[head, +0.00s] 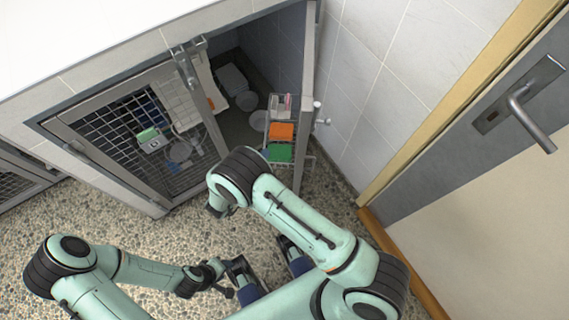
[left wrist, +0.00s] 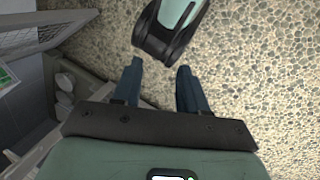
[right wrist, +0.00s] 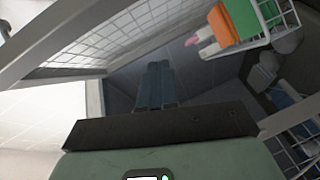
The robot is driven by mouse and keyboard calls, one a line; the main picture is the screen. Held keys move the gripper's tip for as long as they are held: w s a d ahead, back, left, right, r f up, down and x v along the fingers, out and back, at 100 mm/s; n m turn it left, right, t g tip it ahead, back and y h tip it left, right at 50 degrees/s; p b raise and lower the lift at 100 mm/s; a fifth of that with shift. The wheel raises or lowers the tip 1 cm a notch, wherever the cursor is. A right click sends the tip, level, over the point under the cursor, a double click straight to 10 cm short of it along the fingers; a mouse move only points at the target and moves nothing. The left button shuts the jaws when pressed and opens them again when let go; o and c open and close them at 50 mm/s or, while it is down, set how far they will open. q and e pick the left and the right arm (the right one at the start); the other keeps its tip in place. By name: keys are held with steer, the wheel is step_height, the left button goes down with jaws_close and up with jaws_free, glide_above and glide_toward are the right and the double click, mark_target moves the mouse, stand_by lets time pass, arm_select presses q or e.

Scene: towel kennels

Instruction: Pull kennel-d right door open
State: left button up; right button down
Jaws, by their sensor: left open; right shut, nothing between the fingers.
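The right door (head: 304,110) of the kennel stands swung well open to the right, nearly edge-on in the head view, with a knob (head: 319,114) on its outer side. In the right wrist view its pale frame (right wrist: 60,50) and mesh fill the upper left. My right gripper (right wrist: 158,68) is shut and empty beside the door's inner side, apart from the knob. In the head view it is mostly hidden behind my right forearm. My left gripper (left wrist: 160,66) is open and empty above the pebbled floor, with the kennel to its left.
The mesh left door (head: 125,130) looks closed, with a latch (head: 187,65) at its top. A wire basket with an orange item (head: 281,131) and a green item (head: 280,152) hangs by the right door. A grey room door (head: 500,110) stands at right. The floor (head: 170,235) in front is clear.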

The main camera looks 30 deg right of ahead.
steer(key=s+a+r+g+h+b, duration=0.2)
steer(key=s+a+g+h+b, duration=0.15)
steer(key=a, duration=0.25)
arm_select(q)
steer(key=shift+t, duration=0.3)
steer(key=shift+w+a+f, duration=0.15)
steer(key=shift+w+f, duration=0.1)
steer(key=shift+f, duration=0.6)
steer(key=shift+w+a+f, duration=0.1)
steer(key=shift+w+f, duration=0.15)
steer(key=shift+f, duration=0.6)
steer(key=shift+w+a+f, duration=0.15)
steer(key=shift+w+f, duration=0.1)
steer(key=shift+f, duration=0.6)
arm_select(e)
steer(key=s+d, duration=0.1)
steer(key=d, duration=1.1)
steer(key=shift+s+d+r, duration=0.15)
steer(key=shift+r, duration=0.1)
arm_select(q)
steer(key=shift+d+r, duration=0.1)
